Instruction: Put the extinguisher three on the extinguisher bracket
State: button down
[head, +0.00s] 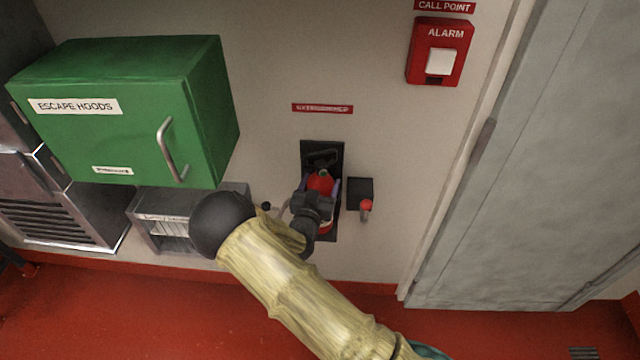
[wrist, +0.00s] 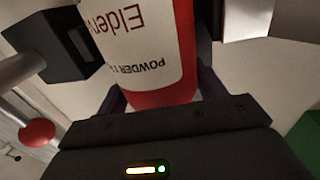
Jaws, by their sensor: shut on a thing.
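The extinguisher (head: 321,183) is a red cylinder, upright in front of the black extinguisher bracket (head: 336,152) on the wall. In the wrist view the extinguisher (wrist: 155,50) shows a white label with upside-down lettering, "POWDER" among it. My gripper (head: 322,196) is shut on the extinguisher, with a finger on each side of its body. My gripper and forearm hide the lower part of the extinguisher and bracket. I cannot tell whether the extinguisher touches the bracket's back plate.
A black box with a red knob (head: 366,205) is on the wall just right of the bracket. A green escape-hoods cabinet (head: 205,110) juts out at upper left, above a grey metal unit (head: 150,219). A red alarm (head: 425,70) and a grey door (head: 520,170) are at right.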

jog(key=shift+r, duration=0.15)
jog(key=shift+c, duration=1)
grip_release()
jog(key=shift+f, duration=0.2)
jog(key=shift+r, duration=0.2)
jog(key=b+v, duration=0.1)
jog(key=v, duration=1.1)
